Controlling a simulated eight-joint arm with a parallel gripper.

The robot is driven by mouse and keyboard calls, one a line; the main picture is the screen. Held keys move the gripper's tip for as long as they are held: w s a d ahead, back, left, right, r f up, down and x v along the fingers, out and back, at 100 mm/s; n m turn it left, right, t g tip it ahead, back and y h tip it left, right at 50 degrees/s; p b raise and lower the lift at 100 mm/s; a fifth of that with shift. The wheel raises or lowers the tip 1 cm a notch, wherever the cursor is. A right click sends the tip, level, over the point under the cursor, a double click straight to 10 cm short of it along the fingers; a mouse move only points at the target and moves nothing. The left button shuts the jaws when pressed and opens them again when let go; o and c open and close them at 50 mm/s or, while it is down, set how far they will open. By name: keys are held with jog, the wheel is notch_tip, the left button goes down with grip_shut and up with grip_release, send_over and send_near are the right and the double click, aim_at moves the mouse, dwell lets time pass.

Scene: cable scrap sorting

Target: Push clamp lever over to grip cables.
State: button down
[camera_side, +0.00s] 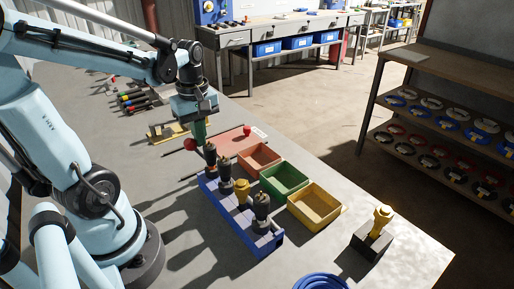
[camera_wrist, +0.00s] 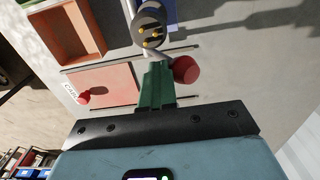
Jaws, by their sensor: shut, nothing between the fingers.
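A red ball knob (camera_side: 190,144), which appears to be the clamp lever's end, stands beside my gripper (camera_side: 199,136). In the wrist view the knob (camera_wrist: 186,70) is just right of my green fingers (camera_wrist: 155,72), very close; I cannot tell whether they touch. The fingers are shut and empty, pointing down. A flat salmon-red plate (camera_side: 222,144) lies under them, with a second red knob (camera_side: 247,131) near its far end. It also shows in the wrist view (camera_wrist: 83,97). Thin dark cables (camera_side: 174,151) run along the plate's edges. The clamp's jaw is not clear.
A blue rack (camera_side: 238,228) with upright black and yellow plugs stands close in front. Red (camera_side: 259,158), green (camera_side: 284,180) and yellow (camera_side: 314,205) bins line its right side. A yellow plug on a black block (camera_side: 368,242) and a blue coil (camera_side: 320,282) are farther right.

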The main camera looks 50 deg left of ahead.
jog(key=shift+w, duration=0.55)
notch_tip(320, 180, up, 6)
dwell(0.3)
jog(key=shift+d, duration=0.1)
jog(key=w+d+f+m+t, duration=0.1)
jog(key=d+m+t, duration=0.2)
jog(key=d+m, duration=0.3)
jog(key=w+d+f+m+t, duration=0.1)
jog(key=d+m+t, duration=0.3)
jog(key=m, duration=0.8)
jog(key=w+d, duration=0.1)
jog(key=d, duration=0.1)
jog(key=shift+d+f, duration=0.35)
